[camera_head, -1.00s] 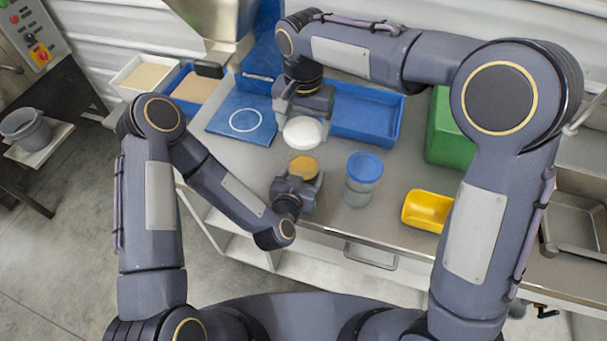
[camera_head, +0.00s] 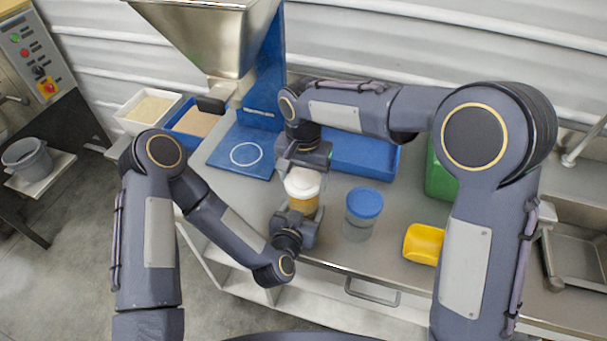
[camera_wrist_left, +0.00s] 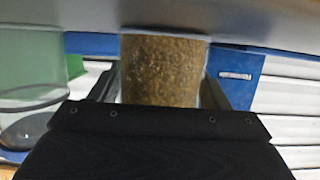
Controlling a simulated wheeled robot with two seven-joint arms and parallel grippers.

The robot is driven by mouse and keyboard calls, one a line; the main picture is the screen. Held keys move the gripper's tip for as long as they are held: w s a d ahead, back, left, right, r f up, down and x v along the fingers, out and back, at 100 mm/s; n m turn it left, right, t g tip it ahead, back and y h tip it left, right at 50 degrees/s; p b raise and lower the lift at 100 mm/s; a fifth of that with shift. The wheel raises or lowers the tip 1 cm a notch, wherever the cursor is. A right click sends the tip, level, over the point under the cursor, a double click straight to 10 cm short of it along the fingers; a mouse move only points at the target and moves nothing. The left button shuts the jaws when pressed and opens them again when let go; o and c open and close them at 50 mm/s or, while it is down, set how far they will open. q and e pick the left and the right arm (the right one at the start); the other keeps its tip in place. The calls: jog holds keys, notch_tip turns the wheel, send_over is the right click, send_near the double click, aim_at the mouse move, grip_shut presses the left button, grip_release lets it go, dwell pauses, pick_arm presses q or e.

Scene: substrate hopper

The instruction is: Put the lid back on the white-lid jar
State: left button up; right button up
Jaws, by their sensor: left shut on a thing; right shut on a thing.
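The white-lid jar (camera_head: 303,207), clear with brown contents, appears upright at the front of the bench. My left gripper (camera_head: 299,219) is shut around it from the front. In the left wrist view the jar (camera_wrist_left: 163,70) fills the space between the fingers of my left gripper (camera_wrist_left: 163,90). The white lid (camera_head: 303,183) is at the jar's mouth, directly over it and roughly level. My right gripper (camera_head: 304,165) is shut on the lid from behind and above. I cannot tell whether the lid touches the rim; the wrist view does not show it.
A blue-lidded jar (camera_head: 364,207) stands close on the right, with a yellow scoop (camera_head: 423,243) beyond it. A blue tray (camera_head: 365,155) lies behind. The steel hopper (camera_head: 205,35) stands above a blue plate (camera_head: 243,151) at back left. A green bin (camera_head: 441,170) is farther right.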

jog(key=shift+f, duration=0.85)
jog(key=shift+f, duration=0.55)
